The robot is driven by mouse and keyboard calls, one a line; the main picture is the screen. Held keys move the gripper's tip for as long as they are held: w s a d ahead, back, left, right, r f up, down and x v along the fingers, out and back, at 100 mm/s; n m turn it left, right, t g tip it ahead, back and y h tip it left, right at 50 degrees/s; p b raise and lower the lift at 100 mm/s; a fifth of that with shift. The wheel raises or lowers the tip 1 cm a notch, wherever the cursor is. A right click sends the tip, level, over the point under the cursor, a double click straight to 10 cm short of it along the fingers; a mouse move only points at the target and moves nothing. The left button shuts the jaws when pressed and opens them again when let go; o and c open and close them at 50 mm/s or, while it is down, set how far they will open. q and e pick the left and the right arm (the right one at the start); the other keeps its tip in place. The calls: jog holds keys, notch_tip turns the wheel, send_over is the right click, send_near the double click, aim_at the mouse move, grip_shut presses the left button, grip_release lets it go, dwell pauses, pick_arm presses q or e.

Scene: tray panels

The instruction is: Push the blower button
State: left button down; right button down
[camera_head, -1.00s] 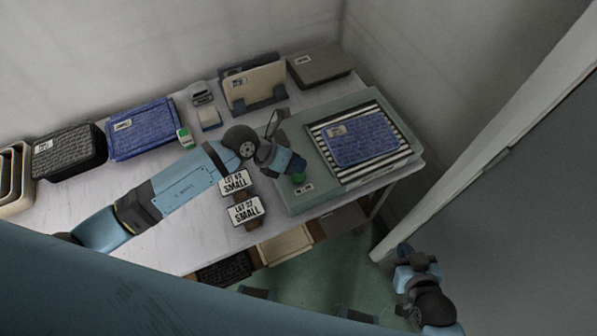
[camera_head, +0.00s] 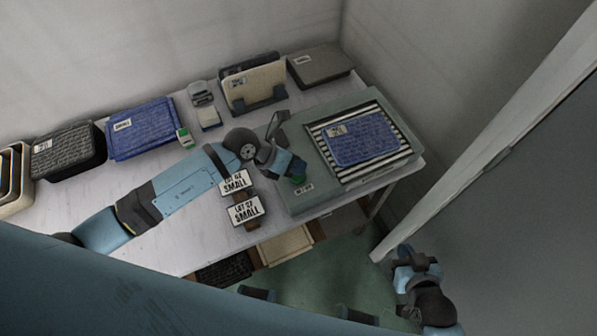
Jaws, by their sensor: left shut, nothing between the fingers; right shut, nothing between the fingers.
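The blower button is a dark green round knob (camera_head: 299,179) on the near left part of the grey-green blower unit (camera_head: 300,146), just above a small white label (camera_head: 303,189). My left gripper (camera_head: 297,172) reaches in from the left and is shut and empty over the button, hiding part of it. I cannot tell whether the fingers touch or press it. My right gripper (camera_head: 403,250) is shut and empty, low at the right, off the table by the grey panel.
A blue panel (camera_head: 360,138) lies on the unit's striped area (camera_head: 404,152). Two "SMALL" signs (camera_head: 246,210) stand left of the unit. Trays, including a blue one (camera_head: 140,127) and a grey one (camera_head: 319,65), line the table's back. A door-like grey panel (camera_head: 520,220) bounds the right.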

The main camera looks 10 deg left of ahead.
pick_arm(q)
jog(key=shift+f, duration=0.5)
dwell(0.4)
jog(key=shift+r+p, duration=0.75)
jog(key=shift+r, duration=0.2)
notch_tip(320, 180, up, 6)
jog(key=p, duration=0.5)
